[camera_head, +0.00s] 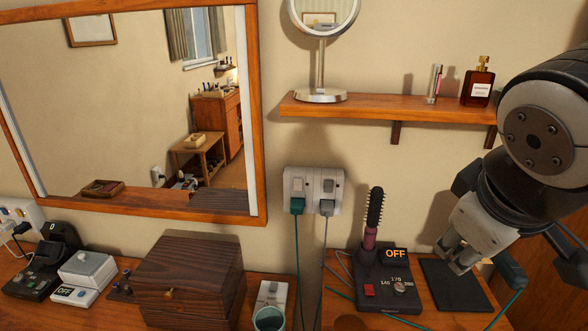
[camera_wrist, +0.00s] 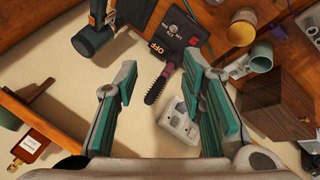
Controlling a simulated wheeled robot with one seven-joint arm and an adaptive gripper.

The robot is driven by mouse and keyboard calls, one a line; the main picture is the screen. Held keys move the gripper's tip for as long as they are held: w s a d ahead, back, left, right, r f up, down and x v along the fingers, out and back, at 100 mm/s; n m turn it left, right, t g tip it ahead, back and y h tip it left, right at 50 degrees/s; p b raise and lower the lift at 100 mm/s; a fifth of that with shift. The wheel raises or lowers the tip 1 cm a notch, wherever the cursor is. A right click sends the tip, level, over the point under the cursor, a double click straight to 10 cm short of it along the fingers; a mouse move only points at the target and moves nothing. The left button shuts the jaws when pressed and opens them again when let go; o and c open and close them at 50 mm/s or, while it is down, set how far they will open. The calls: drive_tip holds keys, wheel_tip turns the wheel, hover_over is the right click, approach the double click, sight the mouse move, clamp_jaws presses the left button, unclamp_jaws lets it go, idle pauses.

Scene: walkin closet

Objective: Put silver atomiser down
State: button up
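A slim silver and pink tube (camera_head: 435,84), which looks like the silver atomiser, stands upright on the wooden wall shelf (camera_head: 350,106). It is left of a dark amber bottle (camera_head: 478,82) and apart from it. I cannot make the tube out in the wrist view. My gripper (camera_wrist: 162,68) is open, its teal-padded fingers wide apart with nothing held between them. In the head view my gripper (camera_head: 478,258) is below the shelf's right end, partly hidden by my own arm links.
A round mirror (camera_head: 322,97) stands on the shelf's left. Below are a hot brush (camera_head: 373,218) on its base, a black mat (camera_head: 452,288), a wooden box (camera_head: 190,280) and a cup (camera_head: 269,319). Cords hang from the wall sockets (camera_head: 314,187). The shelf's middle is bare.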

drive_tip(key=s+a+f+m+y, duration=0.1)
drive_tip(key=s+a+m+y, duration=0.1)
drive_tip(key=a, duration=0.4)
drive_tip(key=shift+s+a+f+m+y, duration=0.15)
drive_tip(key=shift+s+f+m+y, duration=0.15)
drive_tip(key=shift+m+y, duration=0.65)
